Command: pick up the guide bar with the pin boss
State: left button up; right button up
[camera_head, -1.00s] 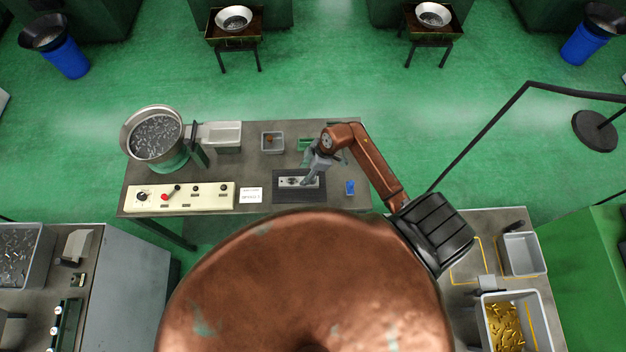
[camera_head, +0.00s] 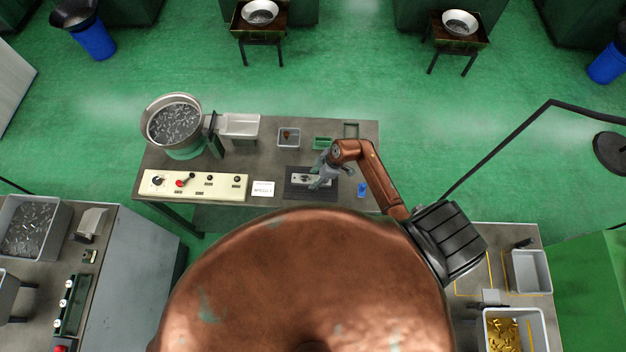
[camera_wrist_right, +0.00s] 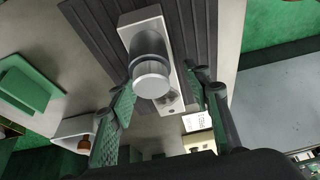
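The guide bar is a pale metal bar (camera_wrist_right: 181,72) with a round, upright pin boss (camera_wrist_right: 152,78), lying on a dark ribbed mat (camera_wrist_right: 100,35) in the right wrist view. In the head view the bar (camera_head: 298,179) lies on the mat (camera_head: 292,194) on the workbench, partly covered by my right gripper (camera_head: 320,180). In the wrist view the right gripper (camera_wrist_right: 160,88) is open. Its green-padded fingers stand on either side of the bar, with the boss between them. I cannot tell whether either finger touches it. My left gripper is in no view.
The workbench (camera_head: 225,160) also holds a bowl feeder (camera_head: 174,124), a control panel (camera_head: 195,186), a white card (camera_head: 263,188), a grey bin (camera_head: 289,138) with a brown item, a green tray (camera_head: 322,142) and a small blue object (camera_head: 362,190) right of the mat.

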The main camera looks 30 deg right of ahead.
grip_shut()
dwell(0.3)
jog(key=shift+r, duration=0.2)
